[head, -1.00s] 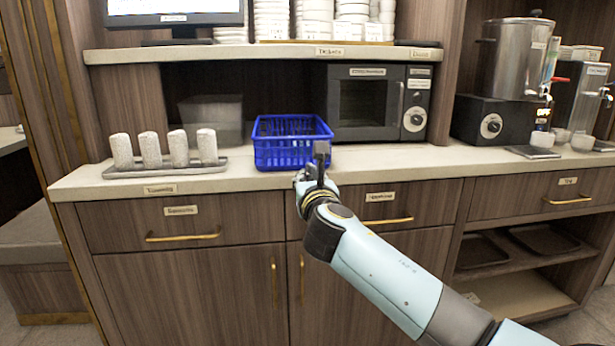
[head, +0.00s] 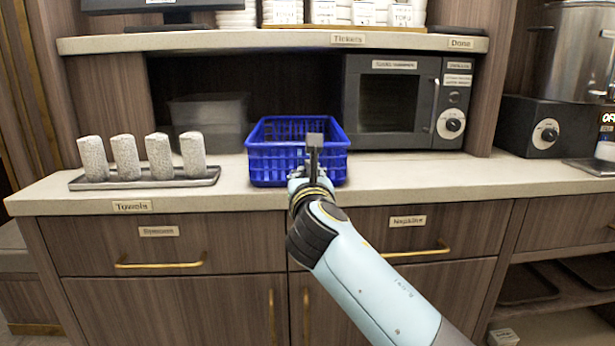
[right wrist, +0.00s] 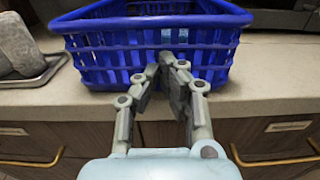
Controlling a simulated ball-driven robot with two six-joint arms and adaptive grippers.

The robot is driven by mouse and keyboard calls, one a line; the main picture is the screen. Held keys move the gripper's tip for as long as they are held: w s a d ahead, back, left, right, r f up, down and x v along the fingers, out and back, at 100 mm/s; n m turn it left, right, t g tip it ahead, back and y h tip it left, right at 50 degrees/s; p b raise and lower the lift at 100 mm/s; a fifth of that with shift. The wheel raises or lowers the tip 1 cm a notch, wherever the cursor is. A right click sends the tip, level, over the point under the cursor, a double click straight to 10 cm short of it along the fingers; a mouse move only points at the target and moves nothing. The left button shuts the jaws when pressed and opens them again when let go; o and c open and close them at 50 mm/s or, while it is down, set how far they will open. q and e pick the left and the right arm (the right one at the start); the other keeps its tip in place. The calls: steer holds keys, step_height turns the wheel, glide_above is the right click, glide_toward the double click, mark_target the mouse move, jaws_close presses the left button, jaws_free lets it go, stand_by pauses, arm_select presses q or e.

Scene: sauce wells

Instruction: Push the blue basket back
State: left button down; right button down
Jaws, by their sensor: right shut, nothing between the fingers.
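The blue basket (head: 268,165) stands upright on the counter, near its front edge and left of the microwave. It also shows in the right wrist view (right wrist: 95,62), filling the top middle. My right gripper (head: 314,142) is shut and empty, in front of the basket's near wall, right of its middle in the head view. In the right wrist view its fingertips (right wrist: 167,62) are together at the basket's front wall. I cannot tell whether they touch it. The inside of the basket looks empty. My left gripper is not in view.
A tray (head: 140,184) with several rolled towels (head: 128,158) sits left of the basket. A microwave (head: 395,100) stands to the right, behind. A translucent bin (head: 208,120) stands at the back left. A shelf (head: 270,43) overhangs the counter (head: 225,198). Dark space lies behind the basket.

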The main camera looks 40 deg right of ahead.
steer(key=p+x, duration=0.1)
steer(key=x, duration=0.6)
steer(key=shift+w, duration=0.1)
stand_by(0.4)
